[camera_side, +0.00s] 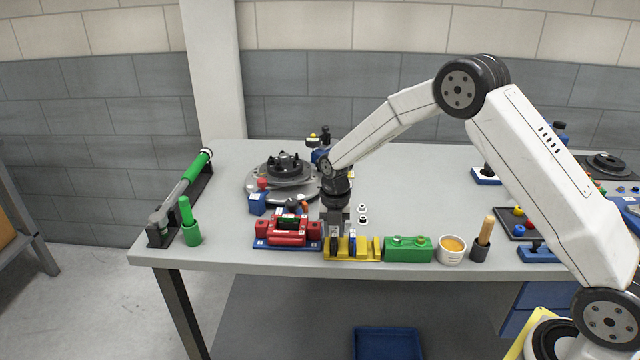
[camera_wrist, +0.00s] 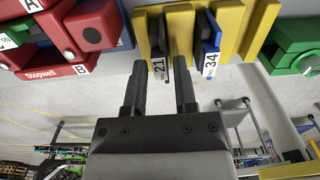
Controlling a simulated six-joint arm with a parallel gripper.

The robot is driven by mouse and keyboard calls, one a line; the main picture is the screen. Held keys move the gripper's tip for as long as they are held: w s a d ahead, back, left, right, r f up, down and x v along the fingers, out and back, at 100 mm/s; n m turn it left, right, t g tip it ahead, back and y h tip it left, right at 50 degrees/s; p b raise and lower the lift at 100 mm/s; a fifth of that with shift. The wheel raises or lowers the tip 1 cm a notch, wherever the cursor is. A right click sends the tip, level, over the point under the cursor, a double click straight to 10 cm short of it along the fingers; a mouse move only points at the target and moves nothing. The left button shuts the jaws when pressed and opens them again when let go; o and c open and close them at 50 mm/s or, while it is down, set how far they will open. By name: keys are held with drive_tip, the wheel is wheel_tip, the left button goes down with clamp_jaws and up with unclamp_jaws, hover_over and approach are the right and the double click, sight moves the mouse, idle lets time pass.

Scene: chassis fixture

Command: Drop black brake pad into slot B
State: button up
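The black brake pad (camera_wrist: 163,44), tagged 21, stands in the yellow rack (camera_wrist: 240,38). The yellow rack also shows in the side view (camera_side: 376,249). My gripper (camera_wrist: 160,72) is open in the wrist view, with the pad's tagged end between its fingertips and room showing beside it. In the side view my gripper (camera_side: 338,232) points down at the left part of the rack and hides much of the pad. The red fixture (camera_side: 288,234) stands left of the rack. In the wrist view, its red blocks (camera_wrist: 92,28) carry labels A and B; slot B's opening is not clearly visible.
A blue-backed pad (camera_wrist: 212,45), tagged 34, stands close beside my right finger. A green block (camera_side: 408,250), a white cup (camera_side: 452,250) and a screwdriver holder (camera_side: 481,250) line the front edge to the right. A hub on a turntable (camera_side: 283,175) stands behind the red fixture.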

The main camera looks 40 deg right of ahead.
sight(333, 233)
clamp_jaws()
drive_tip(key=shift+r, duration=0.35)
drive_tip(key=shift+r, duration=0.4)
drive_tip(key=shift+r, duration=0.4)
drive_tip(key=shift+r, duration=1.4)
drive_tip(key=shift+w, duration=0.1)
